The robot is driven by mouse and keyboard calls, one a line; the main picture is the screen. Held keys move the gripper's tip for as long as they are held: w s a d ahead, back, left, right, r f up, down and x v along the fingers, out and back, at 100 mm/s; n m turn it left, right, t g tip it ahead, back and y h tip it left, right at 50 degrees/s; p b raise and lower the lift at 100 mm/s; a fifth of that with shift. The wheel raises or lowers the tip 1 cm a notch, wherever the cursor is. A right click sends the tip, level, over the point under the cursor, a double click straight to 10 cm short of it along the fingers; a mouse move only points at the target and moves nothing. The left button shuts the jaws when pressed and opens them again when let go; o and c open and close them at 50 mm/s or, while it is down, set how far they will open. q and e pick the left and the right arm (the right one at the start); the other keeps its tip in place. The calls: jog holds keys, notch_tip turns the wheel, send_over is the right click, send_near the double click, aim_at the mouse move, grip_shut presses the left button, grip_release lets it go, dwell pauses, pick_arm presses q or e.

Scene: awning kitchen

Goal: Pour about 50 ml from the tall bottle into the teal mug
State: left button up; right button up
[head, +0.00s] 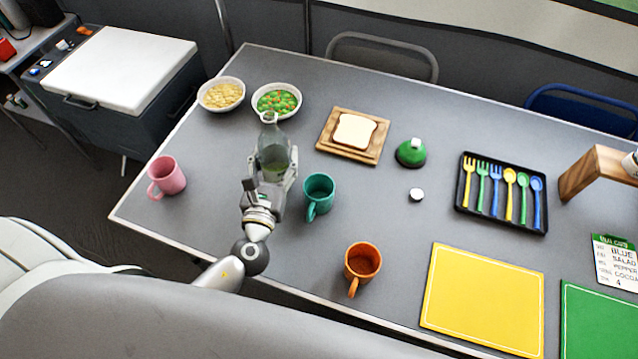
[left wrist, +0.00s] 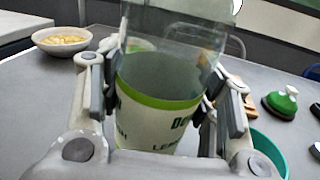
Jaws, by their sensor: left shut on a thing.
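The tall bottle (head: 273,147) is clear glass and stands about upright in my left gripper (head: 272,178). The left wrist view shows the gripper's fingers on both sides of the bottle's white and green label (left wrist: 160,112). The teal mug (head: 319,192) stands on the table just right of the gripper, its handle toward the near side. Part of the teal mug also shows at the lower right of the left wrist view (left wrist: 268,152). I cannot tell whether the bottle touches the table. My right gripper is in neither view.
A pink mug (head: 167,175) stands left and an orange mug (head: 362,262) stands near right. Two bowls, one of yellow food (head: 221,94) and one of green and orange food (head: 277,100), sit behind the bottle. A bread board (head: 353,136), green domed object (head: 411,152) and white cap (head: 416,195) lie right.

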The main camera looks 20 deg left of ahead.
pick_arm(q)
jog(key=m, duration=0.2)
jog(key=a+m+t+b, duration=0.1)
jog(key=m, duration=0.1)
jog(key=a+m+b, duration=0.1)
jog(key=shift+w+f+m, duration=0.1)
jog(key=shift+m, duration=0.3)
jog(key=shift+a+f+m+t+h+b, duration=0.25)
jog(key=shift+m+t+h+b, duration=0.2)
jog(key=shift+m, duration=0.65)
jog(key=shift+w+a+m+t+h+b, duration=0.15)
jog(key=shift+a+m+h, duration=0.4)
jog(key=shift+m, duration=1.4)
jog(key=shift+a+m+t+h+b, duration=0.3)
jog(key=shift+a+m+h, duration=0.25)
jog(key=shift+m, duration=1.35)
jog(key=shift+w+a+m+t+h+b, duration=0.15)
jog(key=shift+a+m+h, duration=0.4)
jog(key=shift+m, duration=1.4)
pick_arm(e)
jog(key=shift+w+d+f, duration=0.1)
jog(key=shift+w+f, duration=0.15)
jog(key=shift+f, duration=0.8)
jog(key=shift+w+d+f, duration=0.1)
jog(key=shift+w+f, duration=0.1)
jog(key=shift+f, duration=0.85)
pick_arm(q)
jog(key=shift+s+r+m, duration=0.1)
jog(key=shift+r+m, duration=0.05)
jog(key=shift+m, duration=0.25)
